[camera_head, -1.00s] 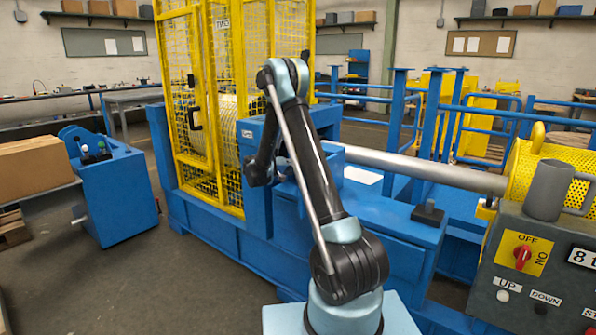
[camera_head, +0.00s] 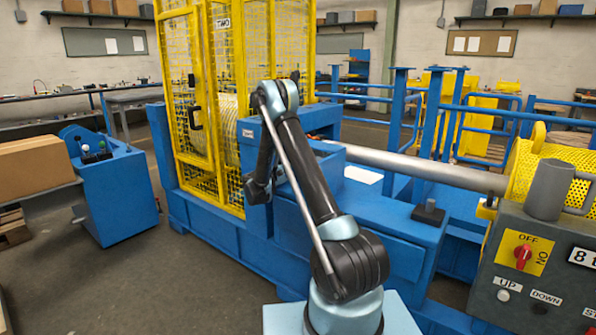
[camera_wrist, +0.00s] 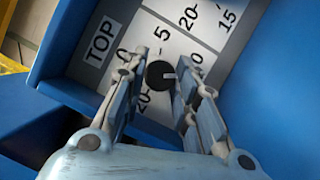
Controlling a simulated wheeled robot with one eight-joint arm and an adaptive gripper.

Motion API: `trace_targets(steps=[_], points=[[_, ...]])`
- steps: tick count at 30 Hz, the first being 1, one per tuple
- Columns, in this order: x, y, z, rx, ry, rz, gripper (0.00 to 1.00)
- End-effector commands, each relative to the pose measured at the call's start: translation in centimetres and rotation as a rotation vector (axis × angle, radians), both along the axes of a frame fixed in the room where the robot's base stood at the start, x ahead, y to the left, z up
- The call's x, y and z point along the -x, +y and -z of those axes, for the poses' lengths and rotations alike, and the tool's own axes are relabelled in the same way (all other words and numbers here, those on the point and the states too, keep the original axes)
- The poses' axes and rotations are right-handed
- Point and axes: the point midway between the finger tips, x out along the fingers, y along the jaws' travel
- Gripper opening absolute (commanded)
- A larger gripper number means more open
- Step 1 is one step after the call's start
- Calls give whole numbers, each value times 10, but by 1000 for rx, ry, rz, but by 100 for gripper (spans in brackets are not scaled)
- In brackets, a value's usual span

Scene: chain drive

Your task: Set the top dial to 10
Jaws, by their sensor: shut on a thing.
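In the wrist view the top dial is a black round knob (camera_wrist: 158,77) with a white mark on its right side, pointing right. It sits on a white panel with the label "TOP" (camera_wrist: 100,42). Around it I read 0, 5 and 20; a partly hidden number ending in 0 is at the upper right, near the mark's side. My gripper (camera_wrist: 160,72) is shut on the knob, one finger on each side. The right finger covers part of the scale. In the head view my arm reaches to the blue machine housing (camera_head: 250,135); fingers and dial are hidden there.
Another scale with 20 and 15 (camera_wrist: 226,20) lies just above. Blue housing walls (camera_wrist: 285,90) border the panel closely. In the head view a yellow mesh cage (camera_head: 205,110) stands left of my arm, and a metal bar (camera_head: 425,170) and grey control box (camera_head: 545,265) stand right.

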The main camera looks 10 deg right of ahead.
Motion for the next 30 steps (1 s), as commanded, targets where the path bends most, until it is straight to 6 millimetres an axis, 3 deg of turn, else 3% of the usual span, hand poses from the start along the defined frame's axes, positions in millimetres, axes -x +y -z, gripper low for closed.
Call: trace_targets(steps=[12,29,30], points=[[0,1,3,136,139,-3,3],[0,0,3,156,160,-2,3],[0,0,3,156,160,-2,32]])
